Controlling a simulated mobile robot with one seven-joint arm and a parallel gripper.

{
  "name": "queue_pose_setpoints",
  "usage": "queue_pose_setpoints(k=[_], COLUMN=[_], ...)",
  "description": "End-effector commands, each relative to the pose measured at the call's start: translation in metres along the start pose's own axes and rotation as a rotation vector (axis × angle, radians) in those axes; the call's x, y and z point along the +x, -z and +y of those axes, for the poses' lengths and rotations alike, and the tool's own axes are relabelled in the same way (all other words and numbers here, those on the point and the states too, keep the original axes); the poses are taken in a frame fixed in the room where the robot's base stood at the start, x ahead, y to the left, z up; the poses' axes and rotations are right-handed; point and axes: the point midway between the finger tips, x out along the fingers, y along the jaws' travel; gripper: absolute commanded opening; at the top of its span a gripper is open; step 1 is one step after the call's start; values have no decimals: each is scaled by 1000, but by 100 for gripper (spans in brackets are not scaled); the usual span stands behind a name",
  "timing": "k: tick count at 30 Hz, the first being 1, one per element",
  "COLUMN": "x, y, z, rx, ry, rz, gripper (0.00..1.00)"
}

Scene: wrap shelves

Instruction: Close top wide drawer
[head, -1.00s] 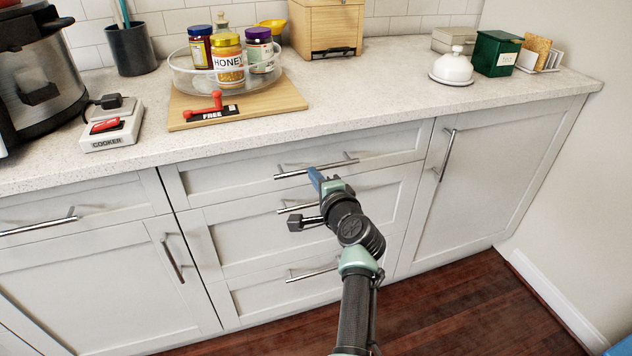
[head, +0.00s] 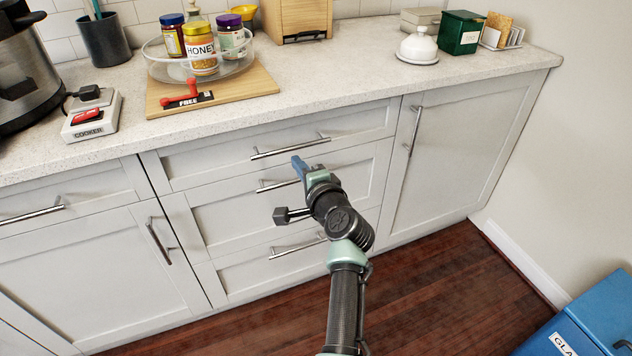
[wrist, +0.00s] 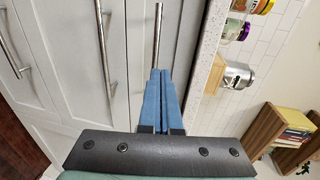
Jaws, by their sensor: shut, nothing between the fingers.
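The top wide drawer (head: 215,157) is the upper front of the middle stack, just under the counter. Its front lies about level with the cabinet fronts around it and looks closed. Its bar handle (head: 290,147) also shows in the wrist view (wrist: 157,38), beyond the fingertips. My gripper (head: 297,164), with blue fingers, is in front of the stack, just below and apart from that handle as seen from the head. In the wrist view its fingers (wrist: 161,75) are together with nothing between them.
Two more drawers with bar handles (head: 300,247) are below. Cabinet doors (head: 455,145) flank the stack. The counter (head: 340,85) above holds jars on a turntable, a board and a cooker switch. A blue bin (head: 590,320) stands on the floor at lower right. The wood floor in front is clear.

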Motion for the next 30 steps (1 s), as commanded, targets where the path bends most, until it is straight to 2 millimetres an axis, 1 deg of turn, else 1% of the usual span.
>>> queue_pose_setpoints(k=[1, 6, 12, 17, 22, 23, 25, 26, 29, 30], x=[-10, -39, -66, -77, -80, -80, -80, -81, -89, -96], y=[0, 0, 0, 0, 0, 0, -1, -1, -6, -8], z=[0, 1, 2, 2, 3, -1, -16, -26, -80, -108], rx=[0, 0, 1, 1, 0, -10, -63, -101, -295, -394], ry=[-5, -5, -6, -5, -5, -1, 16, 29, 91, 124], rz=[0, 0, -1, 0, -1, 0, 9, 17, 62, 92], gripper=[0, 0, 0, 0, 0, 0, 0, 0, 0, 0])
